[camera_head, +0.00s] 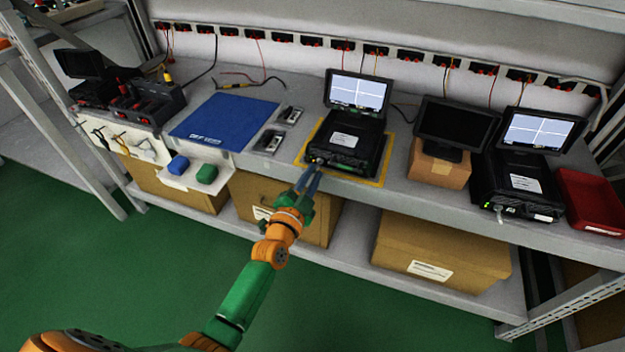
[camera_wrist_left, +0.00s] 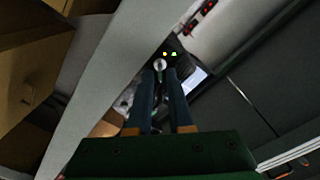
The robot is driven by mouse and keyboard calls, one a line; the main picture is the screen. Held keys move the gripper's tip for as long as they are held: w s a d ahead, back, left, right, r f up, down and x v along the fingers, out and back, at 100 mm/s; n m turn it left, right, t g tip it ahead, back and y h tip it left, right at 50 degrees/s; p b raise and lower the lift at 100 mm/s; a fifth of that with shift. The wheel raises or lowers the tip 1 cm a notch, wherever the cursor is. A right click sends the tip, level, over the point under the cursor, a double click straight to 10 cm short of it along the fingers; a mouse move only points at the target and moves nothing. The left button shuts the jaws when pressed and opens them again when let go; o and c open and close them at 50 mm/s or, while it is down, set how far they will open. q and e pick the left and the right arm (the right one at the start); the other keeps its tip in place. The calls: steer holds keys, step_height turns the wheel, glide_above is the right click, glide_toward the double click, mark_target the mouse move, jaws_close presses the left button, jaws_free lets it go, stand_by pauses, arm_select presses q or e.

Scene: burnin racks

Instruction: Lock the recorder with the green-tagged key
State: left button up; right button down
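A black recorder (camera_head: 345,140) with a lit screen (camera_head: 357,92) stands on a yellow-bordered mat (camera_head: 374,181). My left gripper (camera_head: 314,172) reaches its front lower left corner. In the left wrist view, the gripper's two blue fingers (camera_wrist_left: 160,76) have a narrow gap. A small round silvery piece (camera_wrist_left: 160,64) shows at their tips; I cannot tell if it is a key or a lock, or if it is gripped. Yellow and green lights glow just beyond. No green-tagged key can be made out. A green block (camera_head: 207,173) and a blue block (camera_head: 178,165) sit on a white ledge. My right gripper is not in view.
A second recorder (camera_head: 513,185) with a lit screen stands at right, beside a dark monitor (camera_head: 455,125) on a carton and a red tray (camera_head: 592,200). A blue mat (camera_head: 222,120) lies at left. Cardboard boxes (camera_head: 440,250) fill the lower shelf.

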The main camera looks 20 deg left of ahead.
arm_select(q)
steer(key=shift+w, duration=0.15)
jaws_close()
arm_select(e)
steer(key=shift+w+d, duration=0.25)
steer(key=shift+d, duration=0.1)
